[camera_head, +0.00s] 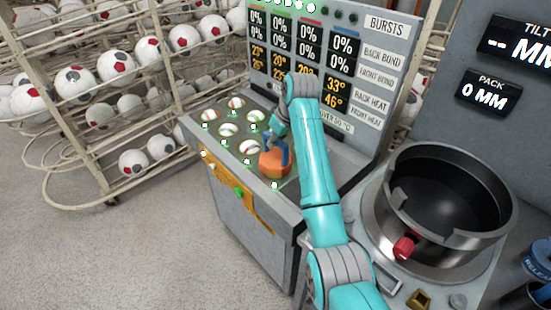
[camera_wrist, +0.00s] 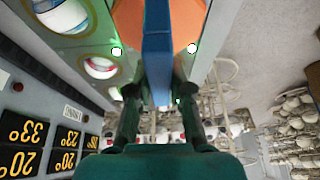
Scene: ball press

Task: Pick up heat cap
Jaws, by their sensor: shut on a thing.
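The heat cap is an orange cap (camera_head: 275,164) with a blue handle, at the right end of the slotted console top in the head view. In the wrist view its orange body (camera_wrist: 192,22) fills the top middle, with the blue handle (camera_wrist: 157,50) running down between my fingers. My gripper (camera_head: 281,146) reaches down from above and is shut on the blue handle; both dark fingers (camera_wrist: 158,95) show in the wrist view. The cap hides whatever is under it. I cannot tell whether it rests on the console or is slightly raised.
The console top (camera_head: 222,116) has several round slots with red and white balls. A display panel (camera_head: 335,60) stands behind it. An open metal drum (camera_head: 440,200) with a red knob (camera_head: 404,247) is at the right. Ball racks (camera_head: 105,90) stand left.

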